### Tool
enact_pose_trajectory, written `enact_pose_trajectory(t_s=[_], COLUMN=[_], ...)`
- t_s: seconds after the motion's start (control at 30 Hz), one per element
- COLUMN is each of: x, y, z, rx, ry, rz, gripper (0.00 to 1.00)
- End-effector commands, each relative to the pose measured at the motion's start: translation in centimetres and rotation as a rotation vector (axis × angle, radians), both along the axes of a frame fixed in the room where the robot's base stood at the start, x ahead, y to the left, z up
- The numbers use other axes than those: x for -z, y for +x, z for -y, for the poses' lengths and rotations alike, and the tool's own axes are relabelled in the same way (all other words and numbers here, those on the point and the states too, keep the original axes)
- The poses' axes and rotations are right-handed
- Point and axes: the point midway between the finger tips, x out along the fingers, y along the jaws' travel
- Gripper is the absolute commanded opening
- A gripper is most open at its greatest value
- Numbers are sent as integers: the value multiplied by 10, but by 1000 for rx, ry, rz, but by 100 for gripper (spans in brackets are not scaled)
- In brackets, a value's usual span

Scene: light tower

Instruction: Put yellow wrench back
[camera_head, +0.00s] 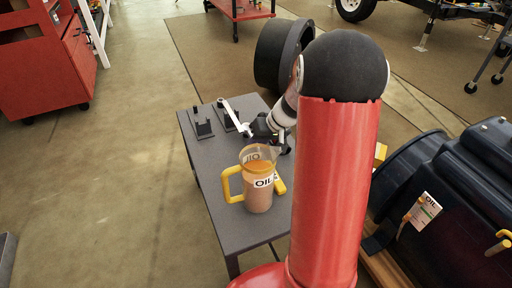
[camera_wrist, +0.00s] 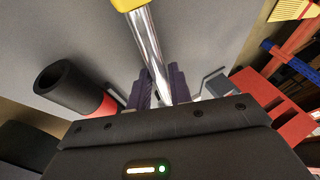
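The yellow wrench shows in the wrist view as a shiny metal shaft (camera_wrist: 147,45) with a yellow end (camera_wrist: 129,4) at the top edge. My gripper (camera_wrist: 161,90) has its two dark fingers on either side of the shaft, close against it. In the head view my gripper (camera_head: 264,127) is over the far part of the grey table (camera_head: 223,220). A yellow piece (camera_head: 280,186), possibly the wrench's end, shows beside the jug. The wrench's far end is hidden. Two dark holders (camera_head: 202,126) stand at the table's far left; a silver bar (camera_head: 229,110) slants over one.
An oil jug (camera_head: 258,190) with a yellow handle stands on the table near my gripper. A large dark machine (camera_head: 455,210) is at the right, a red cabinet (camera_head: 50,62) far left. The wrist view shows a black hollow cylinder (camera_wrist: 62,78). Floor left of the table is clear.

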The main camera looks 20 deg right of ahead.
Motion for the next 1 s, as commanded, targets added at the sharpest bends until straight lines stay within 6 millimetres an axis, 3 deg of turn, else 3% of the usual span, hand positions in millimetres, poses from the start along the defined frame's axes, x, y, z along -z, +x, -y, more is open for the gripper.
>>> enact_pose_trajectory(t_s=[0.03, 0.17, 0.67, 1.0], x=[0, 0, -5, -38], y=[0, 0, 0, -4], z=[0, 0, 1, 6], rx=[0, 0, 1, 5], ry=[0, 0, -1, -2], rz=[0, 0, 2, 1], gripper=[17, 0, 0, 0])
